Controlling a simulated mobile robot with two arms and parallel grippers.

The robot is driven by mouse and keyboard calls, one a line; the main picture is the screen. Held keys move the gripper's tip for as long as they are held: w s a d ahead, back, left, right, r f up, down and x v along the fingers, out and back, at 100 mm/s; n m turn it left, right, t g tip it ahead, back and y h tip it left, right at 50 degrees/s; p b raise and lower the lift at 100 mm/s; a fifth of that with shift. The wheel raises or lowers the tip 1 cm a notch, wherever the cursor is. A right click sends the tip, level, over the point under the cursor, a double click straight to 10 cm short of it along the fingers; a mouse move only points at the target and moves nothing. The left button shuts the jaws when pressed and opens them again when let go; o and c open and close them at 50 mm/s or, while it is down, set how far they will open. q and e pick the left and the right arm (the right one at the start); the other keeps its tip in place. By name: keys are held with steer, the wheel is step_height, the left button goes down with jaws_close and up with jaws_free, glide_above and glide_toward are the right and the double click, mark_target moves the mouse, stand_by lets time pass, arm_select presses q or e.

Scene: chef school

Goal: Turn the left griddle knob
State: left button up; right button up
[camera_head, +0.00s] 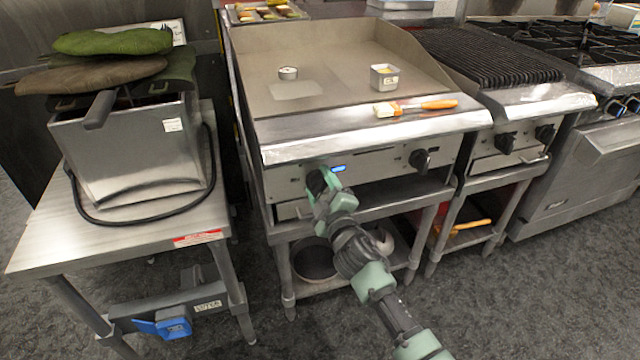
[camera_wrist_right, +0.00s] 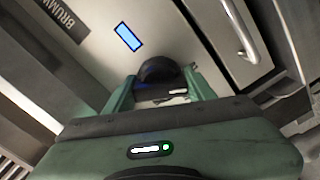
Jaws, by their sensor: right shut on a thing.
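The griddle (camera_head: 330,70) stands in the middle of the head view with a steel front panel. Its left knob is hidden behind my right gripper (camera_head: 318,180) in the head view. In the right wrist view the black round left knob (camera_wrist_right: 158,69) sits between the two green fingers of my right gripper (camera_wrist_right: 160,85), which is shut on it. A lit blue display (camera_wrist_right: 128,37) is on the panel beside the knob. The griddle's right knob (camera_head: 420,159) is black and untouched. My left gripper is not in view.
A brush with an orange handle (camera_head: 438,104) lies on the griddle's front ledge. A small square container (camera_head: 384,78) and a round tin (camera_head: 288,73) stand on the griddle plate. A steel fryer (camera_head: 140,150) is on the table at left. A charbroiler (camera_head: 500,70) adjoins at right.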

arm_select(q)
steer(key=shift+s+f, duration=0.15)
arm_select(e)
steer(key=shift+f+n, duration=0.1)
steer(key=shift+n, duration=0.8)
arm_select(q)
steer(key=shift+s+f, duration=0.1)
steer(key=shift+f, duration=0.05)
arm_select(e)
steer(key=o, duration=1.4)
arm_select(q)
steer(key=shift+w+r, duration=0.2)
arm_select(e)
steer(key=shift+s, duration=0.15)
steer(key=shift+s+d, duration=0.15)
steer(key=shift+s, duration=0.15)
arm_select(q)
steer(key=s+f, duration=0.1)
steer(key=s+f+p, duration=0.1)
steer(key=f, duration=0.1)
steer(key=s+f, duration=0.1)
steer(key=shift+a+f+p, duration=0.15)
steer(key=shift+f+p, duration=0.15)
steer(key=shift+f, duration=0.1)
arm_select(e)
steer(key=v, duration=0.7)
